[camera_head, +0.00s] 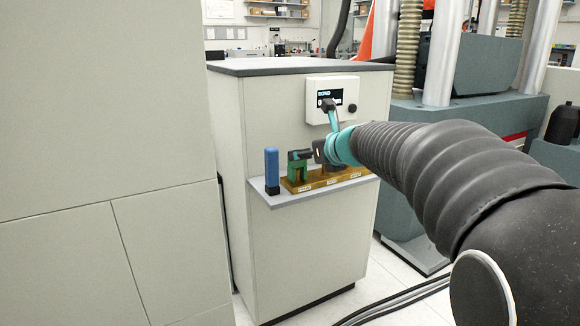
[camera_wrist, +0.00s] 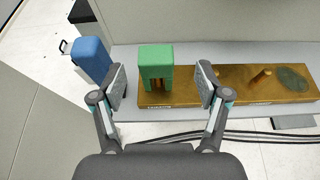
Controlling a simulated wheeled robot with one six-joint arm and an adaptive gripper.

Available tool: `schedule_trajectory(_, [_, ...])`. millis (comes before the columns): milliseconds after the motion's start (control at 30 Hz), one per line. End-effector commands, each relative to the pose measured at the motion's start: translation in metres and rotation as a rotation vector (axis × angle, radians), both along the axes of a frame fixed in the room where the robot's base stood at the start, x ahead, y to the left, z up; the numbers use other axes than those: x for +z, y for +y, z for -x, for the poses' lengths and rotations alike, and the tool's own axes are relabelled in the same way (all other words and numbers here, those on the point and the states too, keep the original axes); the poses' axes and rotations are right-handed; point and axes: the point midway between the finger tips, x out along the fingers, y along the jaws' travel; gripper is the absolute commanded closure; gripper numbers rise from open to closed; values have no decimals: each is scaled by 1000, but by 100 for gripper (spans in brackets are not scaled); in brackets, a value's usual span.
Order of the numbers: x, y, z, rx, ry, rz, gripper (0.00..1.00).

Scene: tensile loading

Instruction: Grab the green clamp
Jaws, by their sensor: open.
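The green clamp (camera_head: 297,170) stands at the left end of an amber holder on a small shelf. In the wrist view the green clamp (camera_wrist: 157,64) stands upright between my open fingers, a little beyond their tips. My gripper (camera_wrist: 161,82) is open and empty, with a finger to each side of the clamp and gaps on both sides. In the head view my gripper (camera_head: 307,155) is close beside the clamp and partly hides it. I cannot tell from these frames whether a finger touches it.
A blue block (camera_wrist: 91,58) stands just left of my left finger; it also shows in the head view (camera_head: 271,166). The amber holder (camera_wrist: 220,95) has a peg and a dark round spot to the right. A small display box (camera_head: 333,98) is on the cabinet above the shelf (camera_head: 278,200).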

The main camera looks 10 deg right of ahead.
Motion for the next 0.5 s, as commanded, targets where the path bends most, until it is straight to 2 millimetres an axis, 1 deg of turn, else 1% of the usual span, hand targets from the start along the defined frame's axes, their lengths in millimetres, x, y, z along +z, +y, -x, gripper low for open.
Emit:
schedule_trajectory(167, [-4, 3, -6, -1, 0, 0, 25])
schedule_trajectory(267, [-10, 8, -13, 1, 1, -1, 25])
schedule_trajectory(400, [-21, 16, -29, 1, 2, 0, 25])
schedule_trajectory(500, [-25, 19, -40, 1, 1, 1, 25])
